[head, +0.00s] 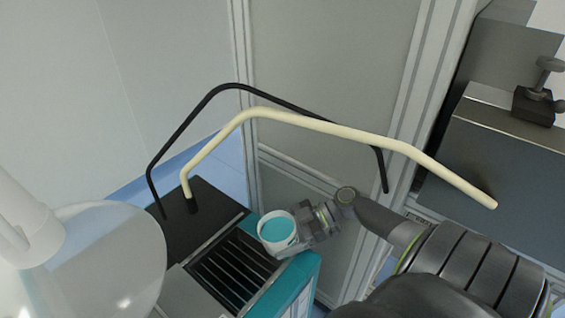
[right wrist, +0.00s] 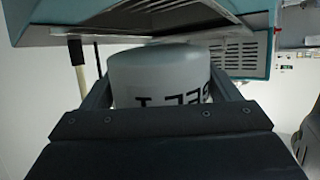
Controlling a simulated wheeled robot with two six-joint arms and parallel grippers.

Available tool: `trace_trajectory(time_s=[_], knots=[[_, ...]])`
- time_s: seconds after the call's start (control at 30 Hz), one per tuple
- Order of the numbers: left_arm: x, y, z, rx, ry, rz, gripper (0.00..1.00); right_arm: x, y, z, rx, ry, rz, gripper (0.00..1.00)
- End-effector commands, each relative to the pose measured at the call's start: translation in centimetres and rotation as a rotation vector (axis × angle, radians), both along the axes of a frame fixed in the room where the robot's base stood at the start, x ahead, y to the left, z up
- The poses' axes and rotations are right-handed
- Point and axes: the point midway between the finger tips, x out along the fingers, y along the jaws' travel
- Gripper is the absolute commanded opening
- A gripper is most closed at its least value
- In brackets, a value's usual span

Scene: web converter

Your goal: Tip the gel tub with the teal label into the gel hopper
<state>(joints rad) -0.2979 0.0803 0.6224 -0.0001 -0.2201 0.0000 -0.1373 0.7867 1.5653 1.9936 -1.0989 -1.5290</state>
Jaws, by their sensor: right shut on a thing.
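A white tub (head: 268,243) with a teal round top face is held at the right edge of a slatted opening (head: 232,268) on a teal-sided machine, which I take for the gel hopper. It looks slightly tilted; I cannot tell whether the teal is a lid, a label or gel. My right gripper (head: 296,232) is shut on the tub. In the right wrist view the tub (right wrist: 160,75) sits between both fingers, with dark upside-down lettering on its pale side. The tub's far side is hidden. My left gripper is not in view.
A clear rounded vessel (head: 105,255) stands at the left. A grey machine body (head: 490,165) is at the right. Grey panels stand behind.

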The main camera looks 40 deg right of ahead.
Motion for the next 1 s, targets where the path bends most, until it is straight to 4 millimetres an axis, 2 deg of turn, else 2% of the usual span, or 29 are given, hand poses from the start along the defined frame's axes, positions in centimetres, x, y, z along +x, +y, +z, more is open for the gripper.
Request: trace_trajectory(time_s=[1.0], knots=[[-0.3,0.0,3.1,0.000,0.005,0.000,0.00,0.5,0.8,-0.5,-0.144,0.076,0.002,0.48]])
